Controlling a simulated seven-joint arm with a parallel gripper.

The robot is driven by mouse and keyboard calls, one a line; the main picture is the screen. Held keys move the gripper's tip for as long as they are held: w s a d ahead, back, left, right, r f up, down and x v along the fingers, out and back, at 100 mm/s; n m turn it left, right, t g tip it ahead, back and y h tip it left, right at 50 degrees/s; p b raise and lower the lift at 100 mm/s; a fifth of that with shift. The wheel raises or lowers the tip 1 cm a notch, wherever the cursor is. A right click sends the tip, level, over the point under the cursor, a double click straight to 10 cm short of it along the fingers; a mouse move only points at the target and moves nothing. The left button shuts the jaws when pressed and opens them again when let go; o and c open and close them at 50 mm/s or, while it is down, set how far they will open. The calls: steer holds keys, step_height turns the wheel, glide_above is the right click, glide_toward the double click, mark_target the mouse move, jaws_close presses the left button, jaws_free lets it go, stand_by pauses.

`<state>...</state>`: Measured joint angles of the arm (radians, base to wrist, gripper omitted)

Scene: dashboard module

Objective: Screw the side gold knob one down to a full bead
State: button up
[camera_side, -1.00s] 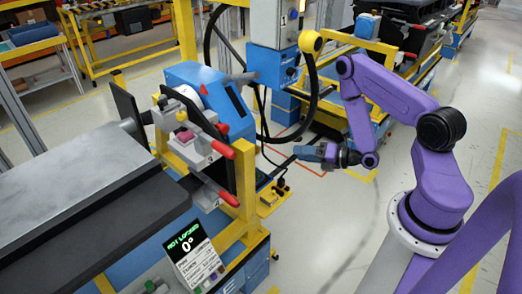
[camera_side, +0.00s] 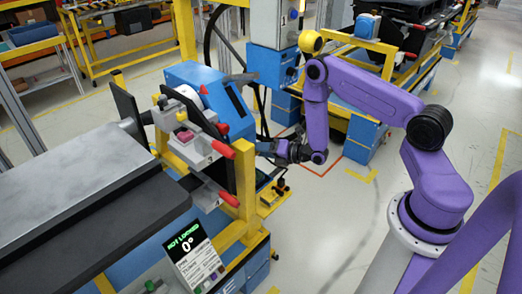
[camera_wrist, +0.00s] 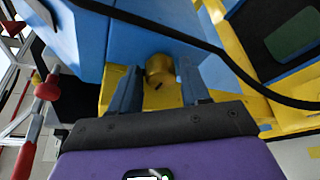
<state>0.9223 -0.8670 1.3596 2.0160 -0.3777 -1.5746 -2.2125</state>
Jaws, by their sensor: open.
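The gold knob (camera_wrist: 159,67) shows in the wrist view, in front of a yellow surface below a blue housing. A small dark mark is on its lower part. My gripper (camera_wrist: 158,78) is open, with one blue-grey finger on each side of the knob in the picture. Gaps show between the knob and both fingers; how deep it sits between them I cannot tell. In the side view my gripper (camera_side: 264,148) is beside the yellow frame at the right of the blue machine (camera_side: 208,90). The knob is hidden there.
A display (camera_side: 190,245) reads "NOT LOCKED" and 0°. Red-tipped clamp handles (camera_side: 223,150) stick out left of my gripper. A black cable (camera_wrist: 215,45) crosses the wrist view above the fingers. Open floor (camera_side: 330,230) lies at the right.

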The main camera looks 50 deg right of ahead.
steer(key=shift+w, duration=0.1)
steer(key=c, duration=0.8)
steer(key=shift+o, duration=0.2)
steer(key=shift+f+m, duration=0.1)
steer(key=shift+m, duration=0.2)
steer(key=m+t, duration=0.1)
steer(key=m, duration=0.3)
steer(key=m+t+y, duration=0.1)
steer(key=m+t, duration=0.1)
steer(key=m, duration=0.2)
steer(key=f+m+t, duration=0.1)
steer(key=m, duration=0.3)
steer(key=shift+y, duration=0.3)
steer(key=shift+m+t, duration=0.4)
